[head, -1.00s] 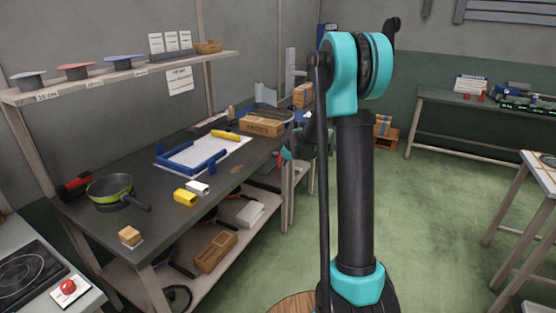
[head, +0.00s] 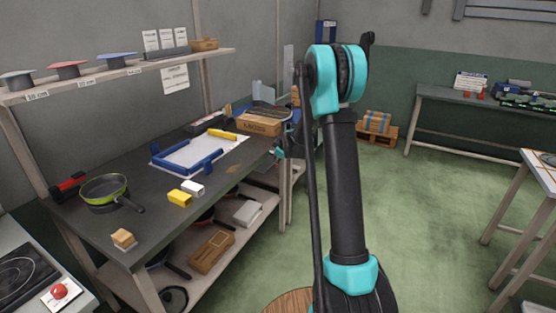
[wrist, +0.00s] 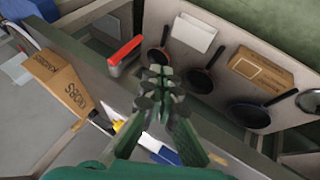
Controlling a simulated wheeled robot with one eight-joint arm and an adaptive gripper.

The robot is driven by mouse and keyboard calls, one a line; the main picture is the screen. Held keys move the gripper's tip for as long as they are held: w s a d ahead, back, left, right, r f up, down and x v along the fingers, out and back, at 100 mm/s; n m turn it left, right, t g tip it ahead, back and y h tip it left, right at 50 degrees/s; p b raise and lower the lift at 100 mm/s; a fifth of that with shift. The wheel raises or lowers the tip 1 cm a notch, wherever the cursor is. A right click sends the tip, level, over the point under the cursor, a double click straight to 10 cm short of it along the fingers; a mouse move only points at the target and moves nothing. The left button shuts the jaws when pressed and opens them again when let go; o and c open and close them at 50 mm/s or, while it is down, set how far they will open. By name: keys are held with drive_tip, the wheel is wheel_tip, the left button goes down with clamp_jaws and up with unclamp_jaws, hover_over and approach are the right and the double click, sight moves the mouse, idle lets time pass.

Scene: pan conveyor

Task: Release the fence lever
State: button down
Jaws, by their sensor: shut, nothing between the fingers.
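My gripper (wrist: 160,85) is shut and empty in the wrist view, its fingertips together over the edge of the workbench. A red-handled bar (wrist: 125,50), possibly the lever, sits at the bench edge, left of and beyond the fingertips and apart from them. In the head view, a blue fence frame (head: 207,162) lies around a white sheet on the workbench (head: 150,200), with a yellow bar (head: 222,134) at its far side. My gripper (head: 280,150) shows small there beside the bench's far end, partly hidden by my arm. I cannot make out the red handle in the head view.
A cardboard box (head: 258,124) stands near the bench's far end. A green-rimmed pan (head: 104,188), a yellow block (head: 180,198) and a wooden block (head: 123,238) stand on the bench. The lower shelf (head: 190,275) holds pans and boxes.

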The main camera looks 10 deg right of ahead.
drive_tip(key=w+f, duration=0.5)
drive_tip(key=w, duration=0.2)
drive_tip(key=shift+w+d+f, duration=0.3)
drive_tip(key=shift+w+f, duration=0.05)
drive_tip(key=shift+w, duration=0.05)
